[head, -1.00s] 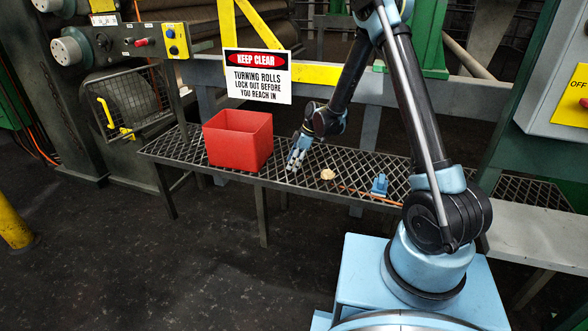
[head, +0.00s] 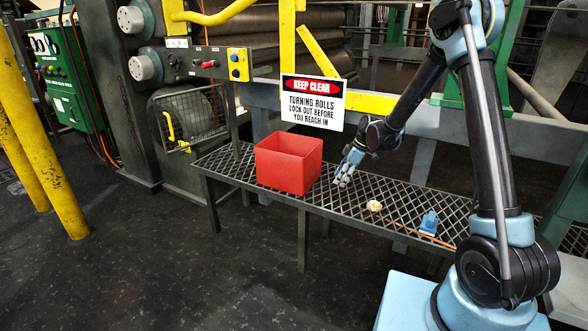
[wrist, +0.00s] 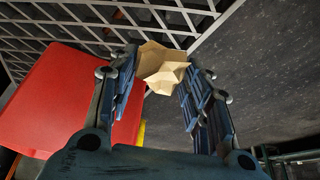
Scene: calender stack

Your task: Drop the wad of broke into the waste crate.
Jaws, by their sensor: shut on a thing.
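The waste crate (head: 288,165) is a red open-topped box standing upright on a mesh bench. It also fills the left of the wrist view (wrist: 75,100). My gripper (head: 343,178) is just right of the crate, low over the bench and outside the crate. In the wrist view, my gripper (wrist: 163,80) is shut on a crumpled tan wad of broke (wrist: 163,68) held between the fingertips. I cannot make out the held wad in the head view.
The mesh bench (head: 390,192) also carries a small tan lump (head: 374,205), a blue block (head: 429,222) and a thin orange rod. A keep-clear sign (head: 312,102) hangs behind the crate. Yellow posts (head: 48,150) stand at the left. The dark floor in front is clear.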

